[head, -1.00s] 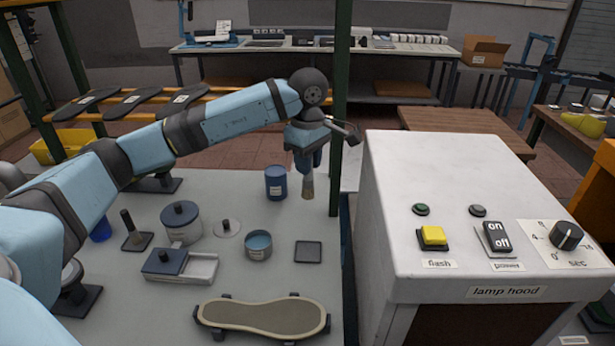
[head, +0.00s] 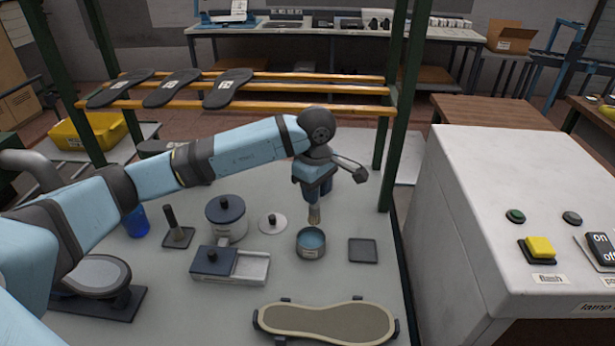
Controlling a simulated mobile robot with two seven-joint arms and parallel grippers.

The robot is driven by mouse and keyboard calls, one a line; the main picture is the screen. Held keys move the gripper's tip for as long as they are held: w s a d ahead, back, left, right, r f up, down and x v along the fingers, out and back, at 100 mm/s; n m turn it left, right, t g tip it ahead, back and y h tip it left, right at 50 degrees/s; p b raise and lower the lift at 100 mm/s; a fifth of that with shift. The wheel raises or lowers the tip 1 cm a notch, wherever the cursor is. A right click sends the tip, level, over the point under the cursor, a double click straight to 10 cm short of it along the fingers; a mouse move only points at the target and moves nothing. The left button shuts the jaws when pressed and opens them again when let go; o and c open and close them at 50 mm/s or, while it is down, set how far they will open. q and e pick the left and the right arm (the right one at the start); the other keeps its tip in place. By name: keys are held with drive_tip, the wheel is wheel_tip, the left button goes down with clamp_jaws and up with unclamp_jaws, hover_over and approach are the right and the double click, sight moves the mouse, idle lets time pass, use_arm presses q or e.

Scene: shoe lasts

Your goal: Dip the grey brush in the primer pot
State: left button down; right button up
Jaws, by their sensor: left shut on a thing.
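My left gripper (head: 313,190) is shut on the brush (head: 314,214), which hangs upright with its tip down. Its handle is mostly hidden by the fingers; a greyish-tan lower end shows. The tip is at the far rim of a small open grey pot (head: 310,252) with blue liquid, which looks like the primer pot; its label is too small to read. I cannot tell whether the tip is above the pot or behind it. My right gripper is not in view.
Around the pot are a dark-lidded pot (head: 227,225), a pale knobbed lid (head: 273,223), a dark square pad (head: 362,250), a white tray with a dark block (head: 250,267) and a stand (head: 178,236). The lamp hood (head: 480,200) stands right.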

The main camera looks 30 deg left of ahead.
sight(312, 212)
use_arm(q)
drive_tip(key=shift+s+a+f, duration=0.2)
drive_tip(key=shift+a+f, duration=0.05)
drive_tip(key=shift+f, duration=0.15)
drive_tip(key=shift+f+b, duration=0.55)
drive_tip(key=shift+f, duration=0.6)
drive_tip(key=shift+f+b, duration=0.6)
drive_tip(key=shift+f, duration=1.15)
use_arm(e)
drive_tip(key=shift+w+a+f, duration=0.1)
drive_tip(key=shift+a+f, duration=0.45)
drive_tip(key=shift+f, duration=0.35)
use_arm(q)
drive_tip(key=shift+f+b, duration=0.45)
drive_tip(key=shift+f, duration=0.1)
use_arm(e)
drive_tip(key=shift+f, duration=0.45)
use_arm(q)
drive_tip(key=shift+s, duration=0.1)
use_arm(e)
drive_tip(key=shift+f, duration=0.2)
